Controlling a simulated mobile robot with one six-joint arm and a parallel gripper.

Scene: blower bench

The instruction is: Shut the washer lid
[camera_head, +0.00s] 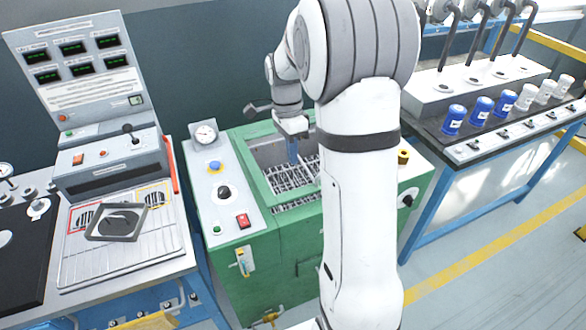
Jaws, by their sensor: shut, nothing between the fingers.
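The green washer (262,262) stands in the middle, with its top opening showing. Inside it, metal wire racks (290,178) are visible. I cannot make out the lid clearly; my arm covers the right part of the washer top and some of its back. My gripper (293,158) points down over the opening, with its blue fingertips together and nothing held. I cannot tell whether the fingertips are above the rim or slightly inside the opening.
The washer's left panel has a gauge (204,133), a black knob (224,192) and a red switch (242,220). A bench with a display console (80,65) stands left. A blue-framed bench with blue jars (454,120) stands right.

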